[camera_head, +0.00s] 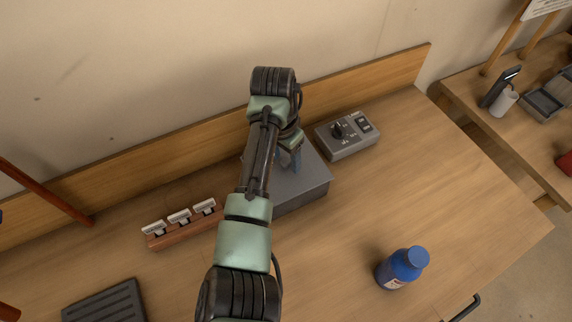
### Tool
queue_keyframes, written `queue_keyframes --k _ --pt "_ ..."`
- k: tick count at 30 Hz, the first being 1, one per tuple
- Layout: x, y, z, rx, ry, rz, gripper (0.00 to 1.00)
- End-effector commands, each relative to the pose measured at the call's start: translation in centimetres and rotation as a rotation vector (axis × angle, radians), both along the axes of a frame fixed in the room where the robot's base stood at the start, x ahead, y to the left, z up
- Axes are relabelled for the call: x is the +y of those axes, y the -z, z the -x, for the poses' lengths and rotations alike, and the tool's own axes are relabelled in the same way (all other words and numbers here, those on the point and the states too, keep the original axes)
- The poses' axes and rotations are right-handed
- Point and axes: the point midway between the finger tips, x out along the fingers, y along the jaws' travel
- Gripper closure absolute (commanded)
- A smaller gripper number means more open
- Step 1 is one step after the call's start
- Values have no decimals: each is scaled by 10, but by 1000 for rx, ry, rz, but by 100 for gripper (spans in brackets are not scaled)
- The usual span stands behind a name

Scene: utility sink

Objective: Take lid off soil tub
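A grey box (312,186) with a flat top stands on the wooden bench, partly behind my arm; it looks like the soil tub. Its flat top looks closed, but I cannot make out a separate lid edge or a handle. My arm reaches over the box from the front. My gripper (290,160) points down at the top of the box, near its middle. Its bluish fingers are small and partly hidden by my wrist. I cannot tell whether they touch the box or hold anything.
A grey control box (346,136) with a black knob stands right of the tub. A wooden block with white-topped pieces (183,226) lies left. A blue bottle (398,270) stands front right. A dark ribbed tray (106,305) is front left.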

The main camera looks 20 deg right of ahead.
Motion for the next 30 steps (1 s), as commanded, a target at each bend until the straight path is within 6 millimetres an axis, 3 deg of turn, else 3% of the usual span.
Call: queue_keyframes --k 1,9,22,30 --pt "0 0 0 0 0 0 51" --pt "0 -1 0 0 0 0 100" --pt "0 -5 -1 -3 0 1 100" --pt "-1 -52 -2 -8 1 1 100"
